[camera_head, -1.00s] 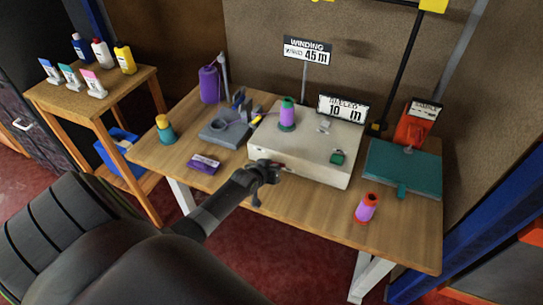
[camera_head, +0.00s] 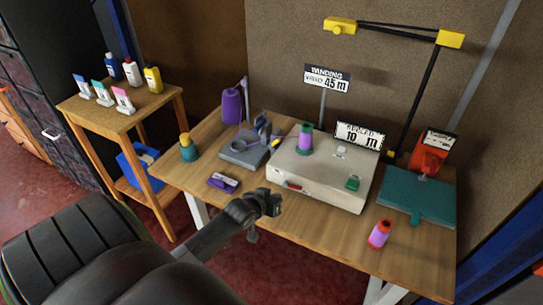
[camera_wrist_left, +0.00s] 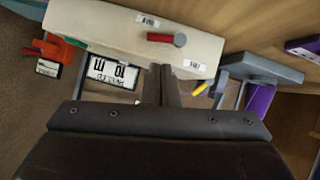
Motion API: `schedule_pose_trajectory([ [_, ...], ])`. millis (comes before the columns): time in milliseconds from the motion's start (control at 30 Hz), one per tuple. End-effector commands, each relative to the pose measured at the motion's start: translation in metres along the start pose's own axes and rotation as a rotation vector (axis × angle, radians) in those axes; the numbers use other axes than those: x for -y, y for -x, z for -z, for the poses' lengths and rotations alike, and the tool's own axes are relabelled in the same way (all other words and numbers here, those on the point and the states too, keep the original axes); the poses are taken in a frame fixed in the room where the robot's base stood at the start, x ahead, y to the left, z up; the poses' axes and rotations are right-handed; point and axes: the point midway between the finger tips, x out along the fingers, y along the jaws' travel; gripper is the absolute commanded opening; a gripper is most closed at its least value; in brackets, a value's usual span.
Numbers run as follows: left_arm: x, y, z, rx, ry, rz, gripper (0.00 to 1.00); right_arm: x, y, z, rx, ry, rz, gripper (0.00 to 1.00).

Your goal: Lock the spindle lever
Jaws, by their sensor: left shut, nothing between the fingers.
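The cream winder box (camera_head: 325,178) sits on the wooden workbench. A small red lever (camera_head: 293,186) is on its front face, near the left end. In the left wrist view the lever (camera_wrist_left: 160,37) is a red handle lying sideways from a round grey hub. A purple spool (camera_head: 305,140) stands upright on the box. My left gripper (camera_head: 270,204) is shut and empty, in front of the box and apart from the lever. Its closed fingers (camera_wrist_left: 166,84) point toward the box in the wrist view. My right gripper is not in view.
A grey device (camera_head: 245,150) and purple box (camera_head: 222,182) lie left of the winder. A teal plate (camera_head: 420,195) and red-ended spool (camera_head: 379,234) are at the right. Signs (camera_head: 327,78) stand behind. Bench space in front of the winder is mostly clear.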

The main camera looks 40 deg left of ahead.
Motion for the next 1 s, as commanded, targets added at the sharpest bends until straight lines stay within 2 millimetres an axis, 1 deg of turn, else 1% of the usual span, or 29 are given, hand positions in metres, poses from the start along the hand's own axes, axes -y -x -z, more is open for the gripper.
schedule_pose_trajectory([
  [100, 0.000, 0.011, 0.000, -0.001, -0.001, -0.001, 0.00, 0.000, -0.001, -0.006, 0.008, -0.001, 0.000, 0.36],
  [300, 0.000, 0.020, 0.000, 0.000, -0.001, 0.000, 0.00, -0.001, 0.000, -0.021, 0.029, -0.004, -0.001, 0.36],
  [867, -0.001, 0.020, 0.000, 0.000, 0.000, 0.000, 0.00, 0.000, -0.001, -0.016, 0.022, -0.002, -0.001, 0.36],
  [933, 0.001, 0.019, -0.003, 0.005, -0.001, 0.004, 0.00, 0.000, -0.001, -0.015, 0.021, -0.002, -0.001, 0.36],
  [967, 0.003, 0.018, -0.008, 0.011, -0.002, 0.008, 0.00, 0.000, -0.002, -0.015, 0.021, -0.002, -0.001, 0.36],
  [1000, 0.007, 0.015, -0.017, 0.024, -0.005, 0.017, 0.00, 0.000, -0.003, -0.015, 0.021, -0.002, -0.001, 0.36],
])
